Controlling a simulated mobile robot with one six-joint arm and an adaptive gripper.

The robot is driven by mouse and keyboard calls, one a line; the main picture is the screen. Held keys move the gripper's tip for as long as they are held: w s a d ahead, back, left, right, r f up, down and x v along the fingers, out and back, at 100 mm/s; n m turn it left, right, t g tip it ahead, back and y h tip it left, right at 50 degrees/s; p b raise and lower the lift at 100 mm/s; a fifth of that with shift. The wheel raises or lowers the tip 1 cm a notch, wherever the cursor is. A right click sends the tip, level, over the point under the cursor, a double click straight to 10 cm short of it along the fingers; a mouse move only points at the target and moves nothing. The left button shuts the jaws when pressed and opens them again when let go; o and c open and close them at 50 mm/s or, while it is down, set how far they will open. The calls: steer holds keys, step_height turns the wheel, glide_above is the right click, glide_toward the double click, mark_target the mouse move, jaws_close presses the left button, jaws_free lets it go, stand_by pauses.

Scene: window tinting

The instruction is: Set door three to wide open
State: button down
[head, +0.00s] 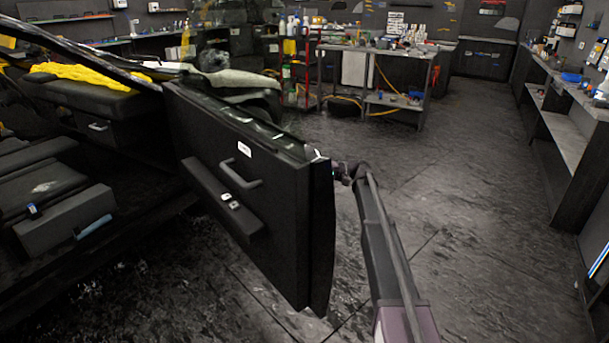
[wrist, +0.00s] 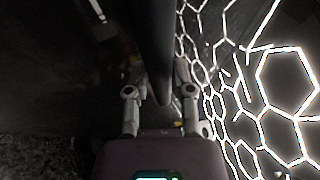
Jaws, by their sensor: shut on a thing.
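The car door (head: 240,190) stands swung out from the car's side, its inner panel facing me with a grey pull handle and a small white label. My gripper (head: 342,172) is at the door's free edge, on the right, near the top; the door partly hides it. In the wrist view my gripper (wrist: 161,100) has its two fingers on either side of a dark upright edge (wrist: 153,45), which looks like the door's edge. It is shut on that edge. The label is too small to read.
The car's open side with a dark seat and yellow cloth (head: 75,75) is at left. A metal worktable (head: 400,102) and a red cart (head: 303,65) stand at the back. A long bench (head: 570,125) lines the right. The floor (head: 470,200) between is clear.

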steer(key=shift+w+d+r, duration=0.1)
steer(key=shift+w+d, duration=0.2)
steer(key=shift+d, duration=0.3)
steer(key=shift+c, duration=2.4)
jaws_free()
steer(key=shift+s, duration=0.1)
steer(key=shift+s+a, duration=0.15)
steer(key=shift+a, duration=0.15)
